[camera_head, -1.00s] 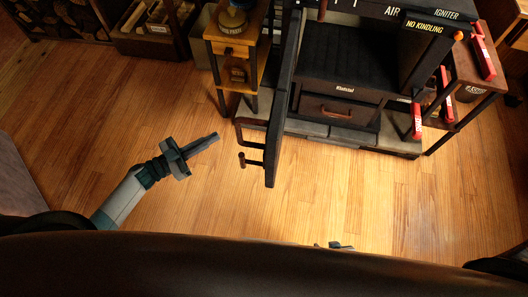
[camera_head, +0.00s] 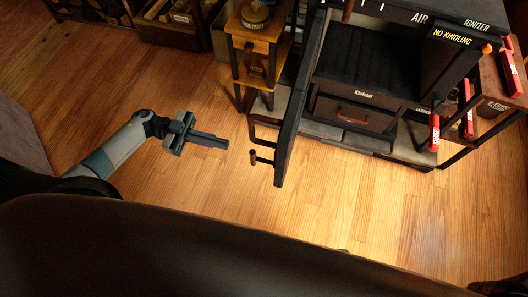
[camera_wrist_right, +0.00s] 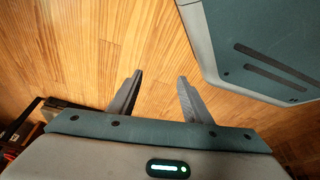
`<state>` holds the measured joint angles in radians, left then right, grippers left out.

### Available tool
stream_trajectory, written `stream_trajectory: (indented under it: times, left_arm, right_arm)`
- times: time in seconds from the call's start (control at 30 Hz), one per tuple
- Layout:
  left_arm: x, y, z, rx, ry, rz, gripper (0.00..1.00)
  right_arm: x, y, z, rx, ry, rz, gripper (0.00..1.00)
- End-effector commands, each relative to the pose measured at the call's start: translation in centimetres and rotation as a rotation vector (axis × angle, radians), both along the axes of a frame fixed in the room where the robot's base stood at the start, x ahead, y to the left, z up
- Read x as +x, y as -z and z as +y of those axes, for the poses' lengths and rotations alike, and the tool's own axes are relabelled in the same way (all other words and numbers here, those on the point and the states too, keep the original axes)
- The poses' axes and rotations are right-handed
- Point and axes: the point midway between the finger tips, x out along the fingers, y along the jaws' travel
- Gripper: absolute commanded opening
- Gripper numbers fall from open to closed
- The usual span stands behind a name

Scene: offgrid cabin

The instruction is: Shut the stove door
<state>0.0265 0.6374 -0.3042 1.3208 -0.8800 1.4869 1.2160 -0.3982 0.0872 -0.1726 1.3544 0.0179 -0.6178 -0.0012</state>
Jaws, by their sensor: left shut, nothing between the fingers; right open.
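The black stove (camera_head: 362,70) stands at the upper right in the head view, with its firebox open to me. Its stove door (camera_head: 297,110) is swung wide open, seen nearly edge-on, with a brown handle (camera_head: 262,150) on its left side. My left gripper (camera_head: 226,143) is shut and empty, a short way left of the door handle and apart from it. My right gripper (camera_wrist_right: 155,95) shows in the right wrist view; its fingers are open and empty above the wood floor. The right gripper is not in the head view.
A small wooden side table (camera_head: 254,45) stands left of the door. Red-handled tools (camera_head: 467,105) hang at the stove's right side, by another small table. Wooden crates (camera_head: 170,18) stand at the upper left. The floor (camera_head: 230,200) before the stove is clear.

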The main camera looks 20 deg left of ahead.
Motion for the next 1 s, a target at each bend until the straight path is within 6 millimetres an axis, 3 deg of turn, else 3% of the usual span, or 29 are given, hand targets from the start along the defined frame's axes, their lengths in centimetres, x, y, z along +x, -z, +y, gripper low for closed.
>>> stream_trajectory:
  times: [0.27,0.8,1.0]
  left_arm:
    - [0.0,-0.3,-2.8,-0.005,0.000,0.000,0.00]
    - [0.0,-0.3,-11.8,-0.003,-0.002,-0.001,0.00]
    - [0.0,-0.1,-13.4,-0.002,-0.001,-0.001,0.00]
  right_arm:
    - [0.3,-0.3,0.6,0.011,-0.007,-0.042,0.45]
    - [2.4,-2.1,2.7,0.053,-0.024,-0.198,0.45]
    - [2.8,-2.4,3.1,0.062,-0.029,-0.227,0.45]
